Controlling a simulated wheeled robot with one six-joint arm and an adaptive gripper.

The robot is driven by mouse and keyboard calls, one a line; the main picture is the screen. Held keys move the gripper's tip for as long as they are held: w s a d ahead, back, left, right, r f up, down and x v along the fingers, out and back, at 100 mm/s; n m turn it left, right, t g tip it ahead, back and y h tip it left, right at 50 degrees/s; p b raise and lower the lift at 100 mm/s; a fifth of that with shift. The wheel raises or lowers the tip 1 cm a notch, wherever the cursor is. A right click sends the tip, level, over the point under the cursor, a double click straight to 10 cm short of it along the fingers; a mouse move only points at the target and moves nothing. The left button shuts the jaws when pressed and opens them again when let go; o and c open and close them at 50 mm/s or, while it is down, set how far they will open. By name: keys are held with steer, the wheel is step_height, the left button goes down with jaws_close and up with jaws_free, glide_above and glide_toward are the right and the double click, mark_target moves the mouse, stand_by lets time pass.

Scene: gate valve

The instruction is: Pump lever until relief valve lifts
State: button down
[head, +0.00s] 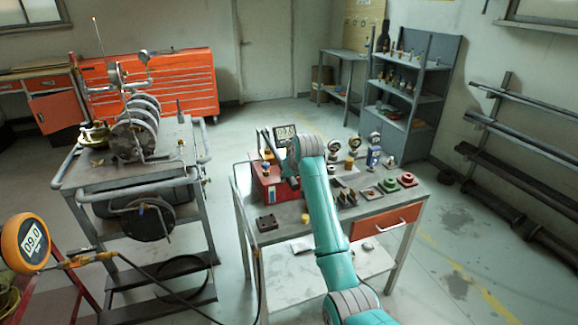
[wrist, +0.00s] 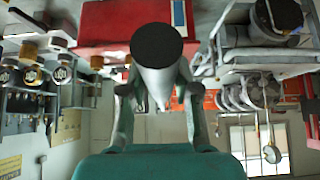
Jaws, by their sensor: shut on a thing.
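My gripper (wrist: 157,108) is shut on a grey tapered lever (wrist: 160,78) with a round black end, which points at the wrist camera. One finger lies on each side of it. The red box also shows behind the lever in the wrist view (wrist: 105,25). I cannot pick out the relief valve with certainty.
A grey cart (head: 185,150) with valve bodies and pipes stands left of the workbench (head: 280,222). Gauges and small fittings (head: 352,160) fill the bench's right part. A dark block (head: 267,222) lies at its front left. A hose runs along the floor between cart and bench.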

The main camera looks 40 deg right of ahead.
mark_target(296, 184)
steer(key=shift+t+h, duration=0.3)
steer(key=shift+t, duration=0.5)
steer(key=shift+w+d+f, duration=0.1)
steer(key=shift+w+f, duration=0.05)
steer(key=shift+f, duration=1.2)
steer(key=shift+w+f, duration=0.1)
steer(key=shift+f, duration=1.2)
steer(key=c, duration=0.9)
jaws_free()
steer(key=shift+f, duration=0.15)
steer(key=shift+o, duration=0.3)
steer(key=shift+r, duration=0.2)
steer(key=v, duration=1.2)
steer(key=shift+f, duration=0.15)
